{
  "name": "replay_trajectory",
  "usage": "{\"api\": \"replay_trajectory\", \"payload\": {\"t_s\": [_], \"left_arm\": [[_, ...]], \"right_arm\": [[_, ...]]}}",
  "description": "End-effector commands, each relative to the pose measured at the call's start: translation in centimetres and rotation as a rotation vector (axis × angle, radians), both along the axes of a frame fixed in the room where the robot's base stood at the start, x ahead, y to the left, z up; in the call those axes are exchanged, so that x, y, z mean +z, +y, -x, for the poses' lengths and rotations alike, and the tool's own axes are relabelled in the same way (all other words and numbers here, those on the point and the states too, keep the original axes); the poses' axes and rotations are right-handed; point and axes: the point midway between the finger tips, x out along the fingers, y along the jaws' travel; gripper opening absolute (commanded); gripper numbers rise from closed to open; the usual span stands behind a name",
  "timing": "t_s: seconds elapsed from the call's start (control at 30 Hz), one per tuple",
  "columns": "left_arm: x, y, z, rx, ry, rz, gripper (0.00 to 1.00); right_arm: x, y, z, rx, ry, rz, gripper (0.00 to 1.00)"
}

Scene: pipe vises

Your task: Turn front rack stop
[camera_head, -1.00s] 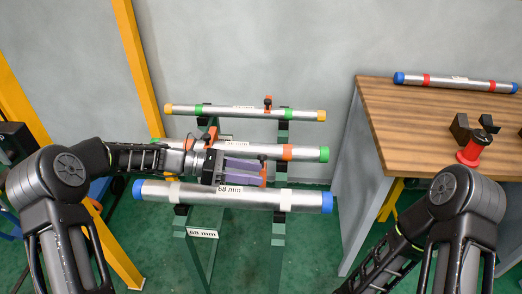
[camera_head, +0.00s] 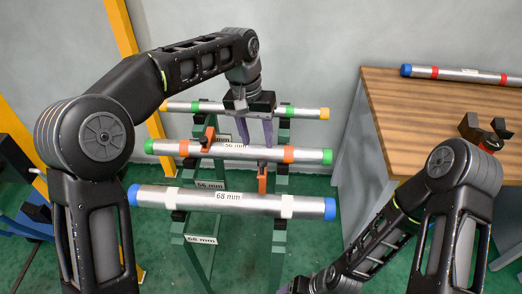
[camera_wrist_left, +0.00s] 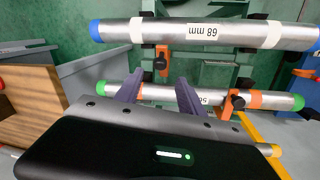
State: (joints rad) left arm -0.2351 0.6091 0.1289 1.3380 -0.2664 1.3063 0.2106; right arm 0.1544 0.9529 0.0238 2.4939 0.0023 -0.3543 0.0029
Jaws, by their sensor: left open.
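An orange stop (camera_head: 262,180) stands upright just behind the front pipe (camera_head: 235,199), which is labelled 68 mm; the stop also shows in the left wrist view (camera_wrist_left: 161,62). Another orange stop (camera_head: 207,138) stands at the left part of the middle pipe (camera_head: 230,151). My left gripper (camera_head: 256,138) points down, open and empty, its purple fingers over the middle pipe, behind and above the front stop. In the left wrist view the fingers (camera_wrist_left: 160,80) lie either side of the front stop's line, apart from it.
The green rack (camera_head: 279,240) carries three pipes in rows. The back pipe (camera_head: 300,111) is partly hidden by my left gripper. A wooden-topped bench (camera_head: 420,110) at right holds another pipe (camera_head: 455,73). A yellow post (camera_head: 125,45) stands at left.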

Motion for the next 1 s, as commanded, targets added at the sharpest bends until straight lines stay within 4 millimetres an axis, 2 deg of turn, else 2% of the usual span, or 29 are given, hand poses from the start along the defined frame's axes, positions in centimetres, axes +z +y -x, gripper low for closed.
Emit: {"api": "replay_trajectory", "payload": {"t_s": [0.37,0.8,1.0], "left_arm": [[-0.7,0.0,0.0,0.005,0.004,0.002,0.46],[-6.6,-0.9,0.3,0.007,0.007,0.003,0.46],[-7.9,-1.1,0.3,0.006,0.005,0.003,0.46]], "right_arm": [[0.1,0.0,0.0,0.0,0.001,0.0,0.7],[0.8,0.0,0.1,-0.001,0.003,0.003,0.7],[0.9,-0.1,0.1,-0.001,0.004,0.002,0.7]]}}
